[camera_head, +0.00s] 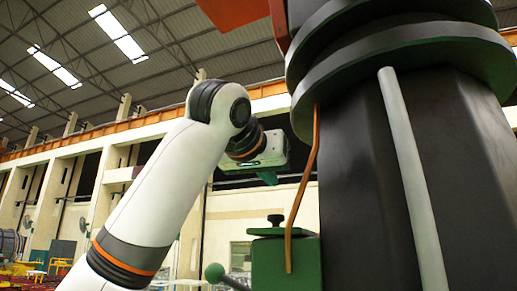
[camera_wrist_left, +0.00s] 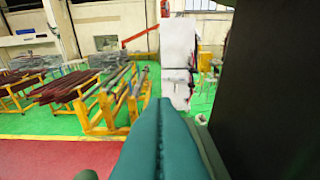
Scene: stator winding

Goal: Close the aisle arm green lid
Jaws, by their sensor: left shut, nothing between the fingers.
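A green box-like part (camera_head: 270,264) is fixed to the dark machine column at the lower middle of the head view. A flat green lid-like top (camera_head: 280,232) with a black knob (camera_head: 275,219) is on it; I cannot tell whether this is the lid named. My left gripper (camera_head: 268,178) is above this part, apart from it, beside the column. It is shut and empty. The left wrist view shows its teal fingers (camera_wrist_left: 163,106) pressed together, with no lid visible between them. My right gripper is not in view.
The large dark column (camera_head: 360,180) fills the right side, with a grey pipe (camera_head: 413,180) and a bent orange-brown rod (camera_head: 303,190) on it. A lever with a green ball (camera_head: 214,272) sticks out low at left. Yellow racks (camera_wrist_left: 110,105) stand farther away.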

